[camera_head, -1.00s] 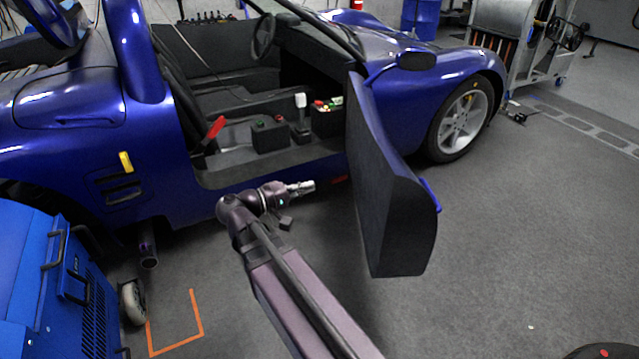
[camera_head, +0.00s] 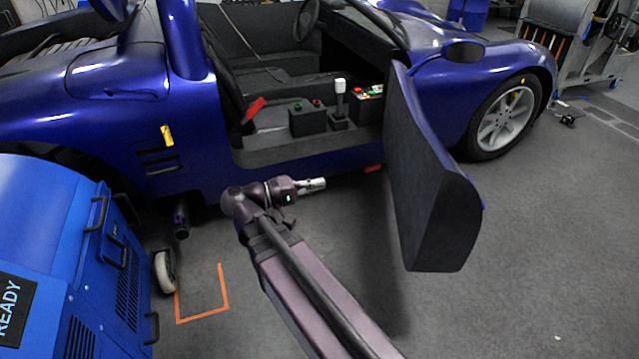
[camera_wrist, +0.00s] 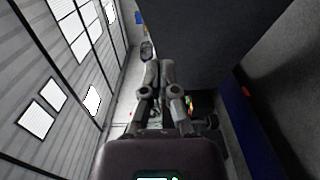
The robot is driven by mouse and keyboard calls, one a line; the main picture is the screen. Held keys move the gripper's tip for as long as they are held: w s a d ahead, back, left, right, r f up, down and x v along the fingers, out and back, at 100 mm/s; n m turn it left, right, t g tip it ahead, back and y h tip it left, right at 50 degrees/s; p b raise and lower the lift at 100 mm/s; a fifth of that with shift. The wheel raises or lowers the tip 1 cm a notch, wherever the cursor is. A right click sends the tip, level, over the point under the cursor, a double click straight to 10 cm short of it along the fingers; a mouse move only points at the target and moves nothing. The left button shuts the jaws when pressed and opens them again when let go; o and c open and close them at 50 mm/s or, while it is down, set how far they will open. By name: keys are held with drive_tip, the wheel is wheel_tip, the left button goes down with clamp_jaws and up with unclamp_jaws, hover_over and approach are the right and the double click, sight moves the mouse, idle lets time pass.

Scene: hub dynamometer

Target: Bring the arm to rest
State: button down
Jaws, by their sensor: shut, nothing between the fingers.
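My gripper (camera_head: 318,184) is at the end of my purple arm, in front of the blue car's open door side, low near the sill. It points to the right in the head view, toward the open door (camera_head: 430,170). In the wrist view my gripper (camera_wrist: 159,66) has its fingers together, with nothing between them. The dark inner panel of the door (camera_wrist: 205,45) fills much of the upper wrist view. My gripper appears apart from the door and the sill.
The blue car (camera_head: 80,110) spans the back, with a red lever (camera_head: 254,109) and a black box (camera_head: 306,119) inside. A blue cabinet marked READY (camera_head: 50,240) stands at left. An orange floor outline (camera_head: 226,290) lies beside it.

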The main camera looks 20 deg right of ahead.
idle(0.4)
wheel_tip(320, 180, down, 11)
drive_tip(key=s+d+n+y+p, duration=0.1)
drive_tip(key=d+y, duration=0.1)
drive_tip(key=y, duration=0.6)
drive_tip(key=a+f+t+y+p, duration=0.1)
drive_tip(key=a+f+y+p, duration=0.1)
drive_tip(key=a+f+y, duration=0.5)
wheel_tip(320, 180, up, 40)
drive_tip(key=a+y+p, duration=0.1)
drive_tip(key=y+p, duration=0.2)
drive_tip(key=p, duration=3.4)
drive_tip(key=shift+s+a+p, duration=0.15)
drive_tip(key=shift+s+p, duration=0.15)
drive_tip(key=shift+p, duration=0.05)
drive_tip(key=shift+r, duration=0.15)
wheel_tip(320, 180, up, 17)
drive_tip(key=p, duration=1.7)
